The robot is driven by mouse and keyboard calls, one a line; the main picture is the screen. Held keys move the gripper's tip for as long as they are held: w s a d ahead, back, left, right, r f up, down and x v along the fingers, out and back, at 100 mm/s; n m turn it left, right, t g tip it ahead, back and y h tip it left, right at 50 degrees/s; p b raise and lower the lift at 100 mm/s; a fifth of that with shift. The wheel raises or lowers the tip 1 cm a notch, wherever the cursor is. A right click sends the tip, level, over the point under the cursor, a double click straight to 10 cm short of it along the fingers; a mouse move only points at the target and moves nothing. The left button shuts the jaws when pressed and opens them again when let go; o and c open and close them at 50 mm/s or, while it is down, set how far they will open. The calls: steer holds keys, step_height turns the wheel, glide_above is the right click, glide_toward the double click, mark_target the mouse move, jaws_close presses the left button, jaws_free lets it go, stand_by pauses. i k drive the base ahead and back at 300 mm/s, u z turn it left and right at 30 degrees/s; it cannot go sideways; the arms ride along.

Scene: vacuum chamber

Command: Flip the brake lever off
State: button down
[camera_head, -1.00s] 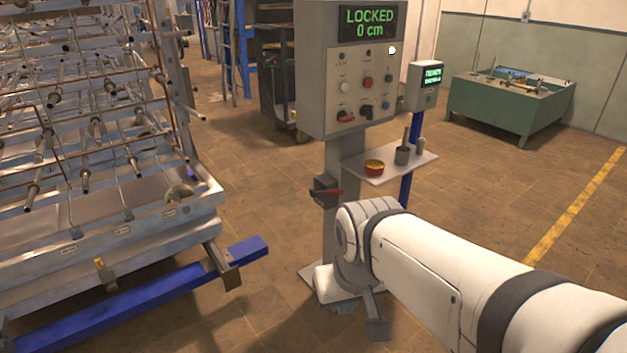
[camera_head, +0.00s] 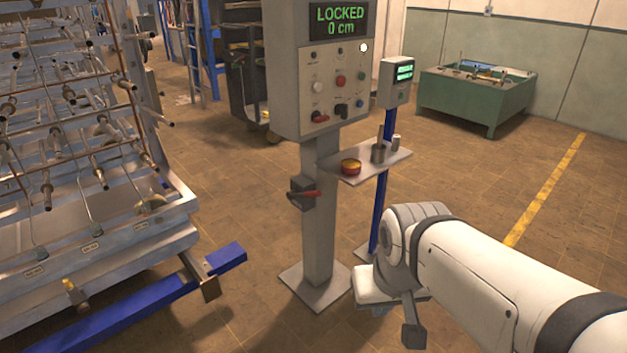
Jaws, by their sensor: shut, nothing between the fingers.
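A red lever (camera_head: 310,194) sticks out to the right, roughly level, from a dark grey box (camera_head: 299,188) on the post below the control panel. I take it to be the brake lever; no label on it is readable. The display (camera_head: 340,18) on top of the panel reads "LOCKED 0 cm". My gripper (camera_head: 412,337) points down at the end of the white arm, to the right of and lower in the picture than the lever. It looks shut and empty, and touches nothing I can see.
The control panel (camera_head: 288,80) carries several buttons and knobs. A metal rack (camera_head: 150,240) with a blue beam (camera_head: 120,307) stands left.

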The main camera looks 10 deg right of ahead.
mark_target(293, 193)
steer(key=u, duration=0.05)
steer(key=i, duration=1)
steer(key=z, duration=0.05)
